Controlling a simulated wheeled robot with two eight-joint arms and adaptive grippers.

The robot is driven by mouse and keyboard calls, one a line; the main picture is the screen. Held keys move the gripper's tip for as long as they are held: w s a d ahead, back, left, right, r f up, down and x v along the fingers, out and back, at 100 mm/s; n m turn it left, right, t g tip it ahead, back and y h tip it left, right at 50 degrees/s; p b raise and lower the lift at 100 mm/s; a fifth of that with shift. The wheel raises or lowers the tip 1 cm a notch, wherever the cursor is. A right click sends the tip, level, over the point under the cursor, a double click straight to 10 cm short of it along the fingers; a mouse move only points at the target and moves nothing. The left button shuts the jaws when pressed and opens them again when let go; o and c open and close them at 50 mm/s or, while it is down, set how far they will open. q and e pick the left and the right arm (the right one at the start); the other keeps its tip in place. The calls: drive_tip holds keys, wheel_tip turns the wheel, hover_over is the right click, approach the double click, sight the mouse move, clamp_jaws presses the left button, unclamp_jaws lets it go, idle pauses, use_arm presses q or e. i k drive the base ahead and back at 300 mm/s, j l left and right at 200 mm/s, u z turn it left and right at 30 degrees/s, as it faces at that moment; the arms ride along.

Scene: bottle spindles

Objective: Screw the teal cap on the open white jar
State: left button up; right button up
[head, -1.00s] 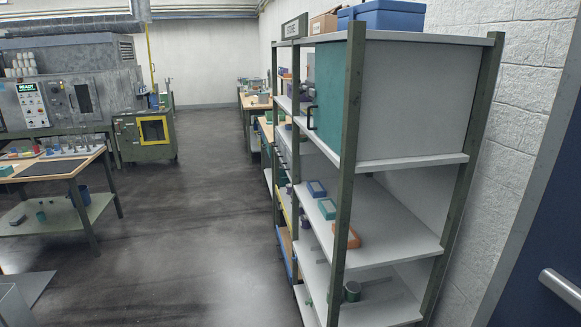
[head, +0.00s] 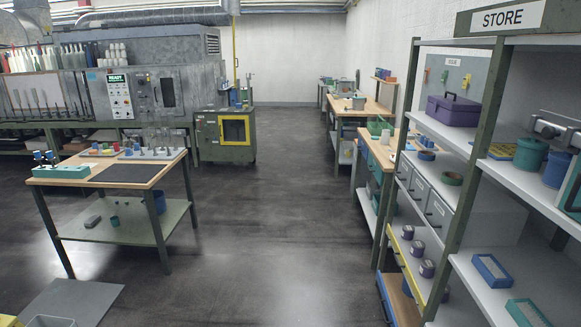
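Neither of my grippers is in view. I cannot make out an open white jar or a teal cap for certain. A wooden-topped table (head: 130,178) stands at the left. On it are a teal block with dark knobs (head: 60,172), a tray of small coloured pieces (head: 100,151) and a grey tray with several upright spindles or bottles (head: 153,152); these are too small to tell apart. A small teal cylinder (head: 114,221) is on the table's lower shelf.
A store rack (head: 455,190) at the right holds a purple box (head: 453,109) and teal tubs (head: 530,155). Workbenches (head: 356,108) stand beyond it. A machine (head: 140,95) and a cabinet with a yellow-framed window (head: 233,129) stand behind the table. The middle floor is free; a grey mat (head: 75,300) lies front left.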

sight(386, 133)
drive_tip(key=i+l, duration=0.1)
drive_tip(key=i, duration=0.85)
drive_tip(key=i+z, duration=0.15)
drive_tip(key=i, duration=1.75)
drive_tip(key=i+z, duration=0.15)
drive_tip(key=i, duration=0.8)
drive_tip(key=i+j, duration=0.15)
drive_tip(key=i, duration=0.8)
drive_tip(key=i+j+z, duration=0.1)
drive_tip(key=i+z, duration=0.2)
drive_tip(key=i, duration=1)
drive_tip(key=i+z, duration=0.25)
drive_tip(key=z, duration=0.2)
drive_tip(key=i+z, duration=0.25)
drive_tip(key=z, duration=0.15)
drive_tip(key=i+j+z, duration=0.2)
drive_tip(key=z, duration=0.25)
drive_tip(key=i+z, duration=0.2)
drive_tip(key=z, duration=0.25)
drive_tip(key=i+j+z, duration=0.15)
drive_tip(key=z, duration=0.25)
drive_tip(key=i+j+z, duration=0.2)
drive_tip(key=z, duration=0.25)
